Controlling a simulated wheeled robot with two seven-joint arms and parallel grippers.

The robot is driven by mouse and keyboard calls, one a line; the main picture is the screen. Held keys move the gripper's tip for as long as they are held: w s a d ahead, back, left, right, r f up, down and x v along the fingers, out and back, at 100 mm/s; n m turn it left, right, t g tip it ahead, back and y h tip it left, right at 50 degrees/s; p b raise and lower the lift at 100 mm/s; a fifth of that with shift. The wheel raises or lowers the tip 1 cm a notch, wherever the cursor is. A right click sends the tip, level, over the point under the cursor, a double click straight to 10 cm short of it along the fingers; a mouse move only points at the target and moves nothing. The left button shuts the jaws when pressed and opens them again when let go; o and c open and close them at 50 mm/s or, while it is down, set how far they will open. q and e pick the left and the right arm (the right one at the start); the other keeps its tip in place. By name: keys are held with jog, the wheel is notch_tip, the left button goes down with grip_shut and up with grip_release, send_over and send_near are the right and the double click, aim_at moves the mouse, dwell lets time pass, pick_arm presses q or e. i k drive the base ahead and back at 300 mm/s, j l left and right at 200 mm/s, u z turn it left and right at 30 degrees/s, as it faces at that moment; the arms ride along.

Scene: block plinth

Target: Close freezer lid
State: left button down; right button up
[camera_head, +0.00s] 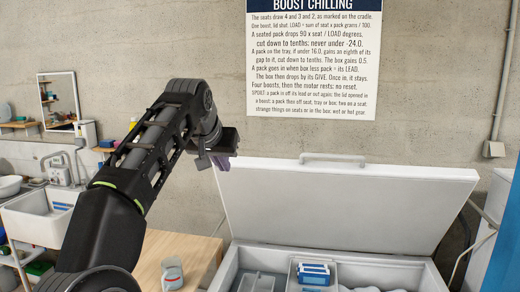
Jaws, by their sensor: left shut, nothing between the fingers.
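The white freezer lid (340,205) stands open, tilted up at the back of the chest freezer (437,279). A pale bar handle (332,158) is on the lid's top edge. My left gripper (222,163) is at the upper left corner of the lid, left of the handle. It is shut and empty, and only a small purplish part of its fingers shows below the dark wrist. I cannot tell whether it touches the lid. My right gripper is not in view.
Blue-and-white packs (313,273) sit inside the freezer. A wooden table (190,252) with a small grey device (171,274) stands left of it. A sign (312,60) hangs on the wall. A white sink (40,217) is at the far left, a blue panel (500,250) at the right.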

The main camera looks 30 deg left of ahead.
aim_at(362, 207)
jog(key=i+j, duration=0.25)
jog(key=i, duration=0.15)
jog(key=i+j, duration=0.25)
jog(key=i, duration=0.15)
jog(key=i+j, duration=0.25)
jog(key=i, duration=0.15)
